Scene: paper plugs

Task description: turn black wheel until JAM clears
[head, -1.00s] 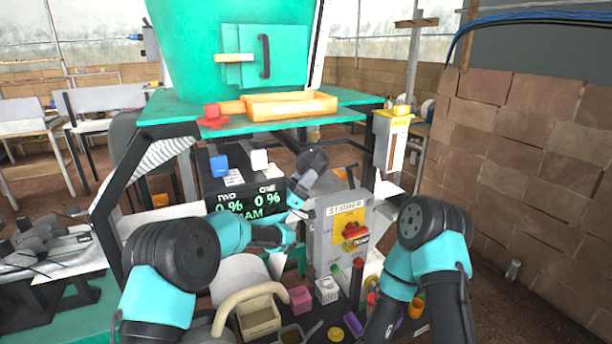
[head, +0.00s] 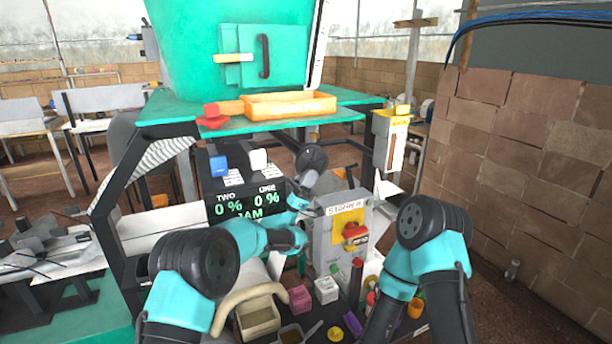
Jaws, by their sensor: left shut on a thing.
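The black wheel (head: 312,157) is a dark round disc behind the grey control box, to the right of the display. My left gripper (head: 306,182) reaches up to it from below and is shut at its lower edge. The fingertips are small and partly hidden, so the exact hold is unclear. The dark display (head: 245,203) reads TWO 0 %, ONE 0 % and JAM in green. My right arm stands at the right, but its gripper is not in view.
The grey control box (head: 330,245) with a red knob (head: 355,235) stands close to the right of my left wrist. A green shelf (head: 190,112) with an orange tray (head: 290,105) is above. Small boxes and tubs crowd the surface below.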

